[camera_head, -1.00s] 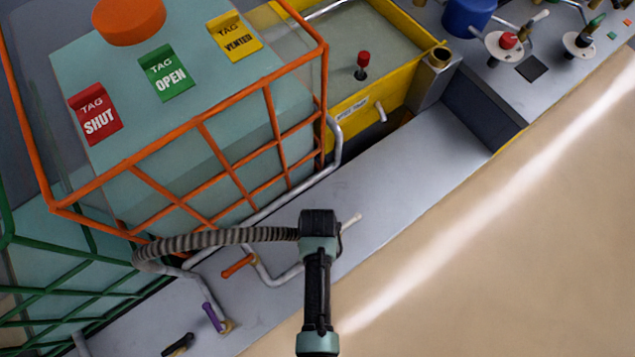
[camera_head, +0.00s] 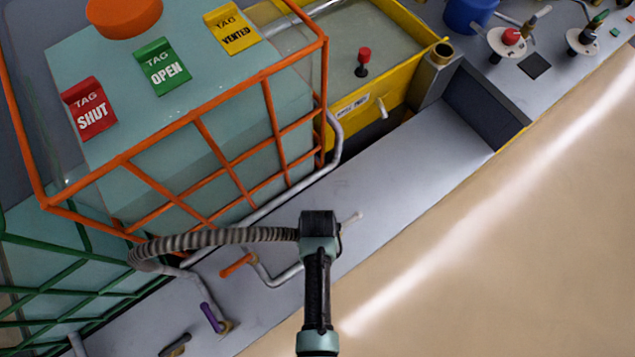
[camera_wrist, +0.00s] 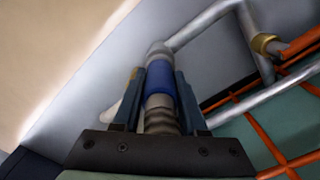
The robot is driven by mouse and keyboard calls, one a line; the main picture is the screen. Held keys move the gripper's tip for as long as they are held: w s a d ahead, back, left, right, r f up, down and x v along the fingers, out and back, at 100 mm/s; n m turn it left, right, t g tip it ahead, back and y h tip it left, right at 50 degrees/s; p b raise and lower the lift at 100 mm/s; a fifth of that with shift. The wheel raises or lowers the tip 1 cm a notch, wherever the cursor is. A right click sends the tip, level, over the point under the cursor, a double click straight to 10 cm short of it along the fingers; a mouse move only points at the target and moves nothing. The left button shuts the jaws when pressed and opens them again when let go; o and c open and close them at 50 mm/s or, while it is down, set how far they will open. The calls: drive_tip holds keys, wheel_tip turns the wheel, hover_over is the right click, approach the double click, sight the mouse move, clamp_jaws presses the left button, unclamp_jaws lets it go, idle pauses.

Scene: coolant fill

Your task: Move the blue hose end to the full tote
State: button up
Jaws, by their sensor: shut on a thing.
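My gripper (camera_wrist: 157,82) is shut on the blue-banded hose end (camera_wrist: 160,92) in the wrist view, with one finger on each side. The orange-caged tote (camera_head: 215,145) bears SHUT, OPEN and VENTED tags. A green-caged tote (camera_head: 60,265) stands at lower left. I cannot tell which is full.
An orange valve handle (camera_head: 237,264), a purple handle (camera_head: 211,318) and a white handle (camera_head: 352,218) sit close around my arm. A yellow bin (camera_head: 400,75) with a red-topped knob stands at the back. The tan floor at right is clear.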

drive_tip(key=shift+f+b, duration=0.3)
drive_tip(key=shift+f, duration=0.15)
drive_tip(key=o, duration=1.1)
drive_tip(key=shift+o, duration=0.2)
drive_tip(key=shift+r, duration=0.1)
wheel_tip(320, 180, up, 13)
drive_tip(key=shift+f+p, duration=0.1)
drive_tip(key=shift+p, duration=0.5)
